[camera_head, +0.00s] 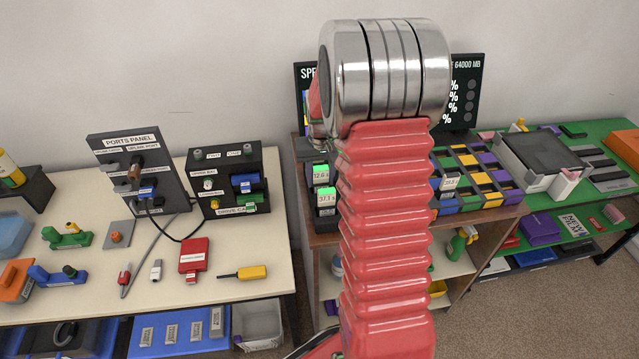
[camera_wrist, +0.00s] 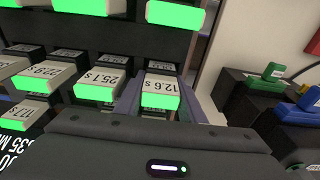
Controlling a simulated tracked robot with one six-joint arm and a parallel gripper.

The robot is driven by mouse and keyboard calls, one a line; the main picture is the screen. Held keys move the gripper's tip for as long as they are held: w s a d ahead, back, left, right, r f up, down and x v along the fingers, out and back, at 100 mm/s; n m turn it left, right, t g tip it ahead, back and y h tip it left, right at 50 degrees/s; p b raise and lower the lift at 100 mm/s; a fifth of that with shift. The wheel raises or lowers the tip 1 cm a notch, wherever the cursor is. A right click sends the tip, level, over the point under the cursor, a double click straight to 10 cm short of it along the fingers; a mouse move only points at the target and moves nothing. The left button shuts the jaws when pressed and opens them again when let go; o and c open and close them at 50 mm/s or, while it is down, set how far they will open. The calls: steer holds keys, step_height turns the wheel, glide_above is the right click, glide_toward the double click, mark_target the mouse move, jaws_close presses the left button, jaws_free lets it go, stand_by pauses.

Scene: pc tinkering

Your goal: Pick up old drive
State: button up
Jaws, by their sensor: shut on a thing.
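A drive labelled 12.6 s (camera_wrist: 160,92), pale with a bright green front edge, sits in a dark rack (camera_wrist: 120,20) in the wrist view. My gripper (camera_wrist: 161,100) is shut on it, one finger on each side. It also shows in the head view (camera_head: 321,175), left of my red arm. My gripper is hidden behind that arm there. Similar drives labelled 25.1 s (camera_wrist: 97,86) and 22.9 s (camera_wrist: 40,77) sit left of it in the rack.
Another green-fronted drive, labelled 37.1 s (camera_head: 327,198), is close by. A ports panel (camera_head: 138,170) and a dark drive case (camera_head: 228,180) stand on the left table (camera_head: 130,235). A tray of coloured slots (camera_head: 470,175) is right of my arm.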

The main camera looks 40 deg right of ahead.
step_height(320, 180, up, 10)
stand_by(0.7)
stand_by(0.4)
steer(key=shift+r, duration=0.25)
step_height(320, 180, up, 6)
steer(key=w+a+f+n, duration=0.1)
steer(key=w+a+n, duration=0.1)
steer(key=a, duration=1)
steer(key=w+a+f+n, duration=0.1)
steer(key=w+a+n, duration=0.2)
steer(key=a, duration=1)
steer(key=shift+w+a+y, duration=0.2)
steer(key=shift+w+y, duration=0.1)
steer(key=shift+w, duration=0.95)
